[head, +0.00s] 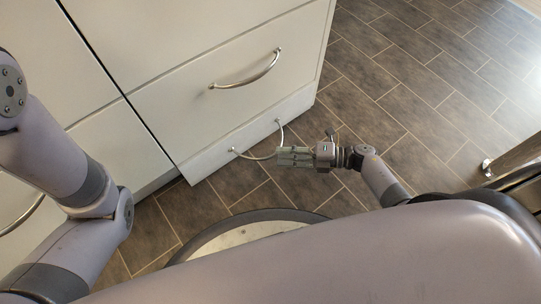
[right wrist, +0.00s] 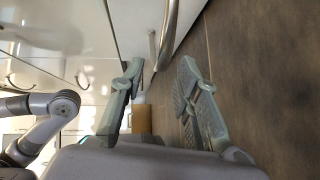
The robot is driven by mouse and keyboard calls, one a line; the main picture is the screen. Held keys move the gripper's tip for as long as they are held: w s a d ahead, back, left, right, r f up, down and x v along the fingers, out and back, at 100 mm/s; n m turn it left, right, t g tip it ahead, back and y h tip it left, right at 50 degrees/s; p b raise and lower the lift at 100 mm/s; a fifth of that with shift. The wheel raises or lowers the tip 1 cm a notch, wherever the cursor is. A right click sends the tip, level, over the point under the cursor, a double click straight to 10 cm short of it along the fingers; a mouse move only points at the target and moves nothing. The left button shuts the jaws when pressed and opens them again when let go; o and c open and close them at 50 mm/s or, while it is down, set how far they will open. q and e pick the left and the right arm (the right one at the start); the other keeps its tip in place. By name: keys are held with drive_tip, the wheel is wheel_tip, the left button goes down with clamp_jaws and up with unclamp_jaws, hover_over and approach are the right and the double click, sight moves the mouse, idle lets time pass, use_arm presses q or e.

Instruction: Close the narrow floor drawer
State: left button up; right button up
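The narrow floor drawer (head: 213,161) is the low white front at the foot of the cabinet in the head view. Its left end stands slightly proud of the base beside it; how far out it is, I cannot tell exactly. Its curved metal handle (head: 262,157) bows outward, and it also shows in the right wrist view (right wrist: 168,38). My right gripper (head: 283,156) is beside the handle's bow. In the right wrist view its two fingers (right wrist: 162,72) are apart with nothing held between them. Contact with the handle is unclear. My left gripper is out of view.
A larger white drawer (head: 195,105) with a curved handle (head: 246,78) is above the floor drawer. More white cabinet fronts (head: 38,70) stand to the left. Dark tiled floor (head: 400,85) is clear to the right. A metal-footed piece (head: 487,168) stands at the right edge.

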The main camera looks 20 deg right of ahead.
sight(271, 154)
drive_tip(key=shift+b+x, duration=0.6)
drive_tip(key=shift+x, duration=1.8)
clamp_jaws()
